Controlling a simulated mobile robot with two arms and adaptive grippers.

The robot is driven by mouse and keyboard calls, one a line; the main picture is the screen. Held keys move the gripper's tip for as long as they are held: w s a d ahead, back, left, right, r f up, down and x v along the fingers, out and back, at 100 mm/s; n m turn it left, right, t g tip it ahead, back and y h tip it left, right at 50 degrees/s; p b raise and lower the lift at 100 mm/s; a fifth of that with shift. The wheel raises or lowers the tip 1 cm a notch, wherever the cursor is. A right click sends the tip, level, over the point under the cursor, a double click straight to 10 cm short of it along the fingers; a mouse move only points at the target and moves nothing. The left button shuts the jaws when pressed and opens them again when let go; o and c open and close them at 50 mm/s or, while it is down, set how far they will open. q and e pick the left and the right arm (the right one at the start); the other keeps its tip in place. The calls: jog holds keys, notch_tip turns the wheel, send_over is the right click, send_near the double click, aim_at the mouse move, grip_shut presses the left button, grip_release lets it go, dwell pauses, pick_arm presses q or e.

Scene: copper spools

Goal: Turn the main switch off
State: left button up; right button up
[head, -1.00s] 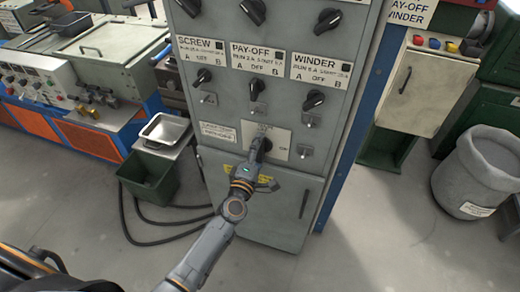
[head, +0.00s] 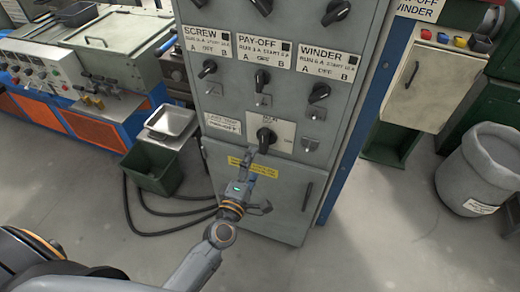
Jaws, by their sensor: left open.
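The main switch (head: 265,137) is a black rotary knob on a pale plate low on the grey control cabinet (head: 225,107). The knob's handle stands roughly upright, slightly tilted. The plate's lettering is too small to read fully. My left gripper (head: 255,158) is open just below the knob, in front of the yellow label on the cabinet's lower door. Whether a fingertip touches the knob I cannot tell. My right gripper is not in view.
A green bin (head: 152,172) and black cables lie left of the cabinet. A grey waste bin (head: 485,170) stands to the right, with open floor between.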

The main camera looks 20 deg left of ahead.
pick_arm(q)
jog(key=shift+s+a, duration=0.1)
jog(key=shift+s, duration=1.45)
jog(key=s+f+m+g, duration=0.3)
jog(key=s+f+m, duration=0.1)
jog(key=f, duration=0.7)
jog(key=s+f+m+g+h, duration=0.1)
jog(key=s+f+m+g, duration=0.3)
jog(key=f, duration=0.6)
jog(key=s+f+m+g, duration=0.2)
jog(key=s+f+m, duration=0.25)
jog(key=f, duration=0.65)
jog(key=s+a+f+m+g, duration=0.2)
jog(key=s+f, duration=0.3)
jog(key=s, duration=0.4)
jog(key=s+a+f+m+g+y, duration=0.1)
jog(key=s+a+f+m+g, duration=0.1)
jog(key=s, duration=0.7)
jog(key=s+a+f+m+g, duration=0.2)
jog(key=s+f+m+g, duration=0.2)
jog(key=s+f, duration=0.3)
jog(key=shift+s+f+y, duration=0.3)
jog(key=shift+s+f, duration=0.05)
jog(key=shift+s, duration=0.9)
